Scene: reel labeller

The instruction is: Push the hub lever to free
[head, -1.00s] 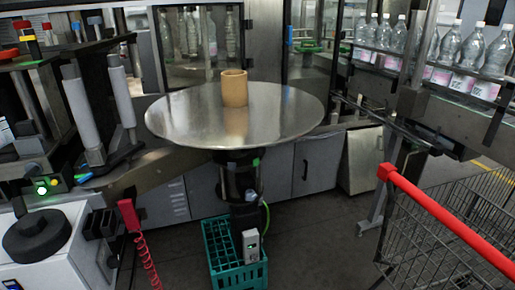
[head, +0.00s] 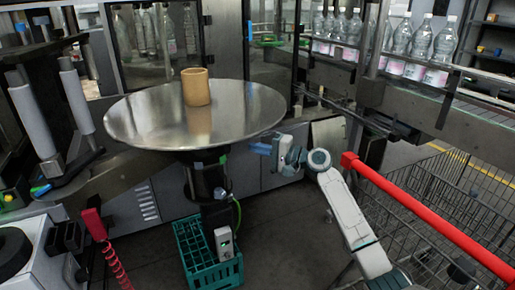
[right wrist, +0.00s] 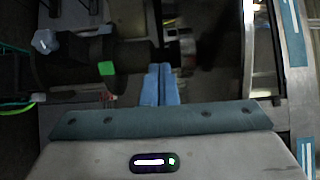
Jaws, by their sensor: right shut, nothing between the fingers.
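A round steel turntable (head: 150,112) stands on a dark hub column (head: 205,182), with a tan cardboard core (head: 196,87) upright on it. The column carries a green patch (head: 223,159) below the disc and a grey knob (head: 220,193) lower down. I cannot tell which part is the hub lever. My right gripper (head: 262,148) is shut and empty, its blue fingers pointing left, just right of the column under the disc's edge. In the right wrist view, the closed fingers (right wrist: 161,84) lie before the column, beside its green patch (right wrist: 107,68). My left gripper is out of view.
A teal crate (head: 205,262) with a small grey box (head: 224,243) sits at the column's foot. A wire cart with a red handle (head: 430,212) stands at the right. A red coiled cord (head: 118,268) hangs at the left. Bottles (head: 405,42) line the back conveyor.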

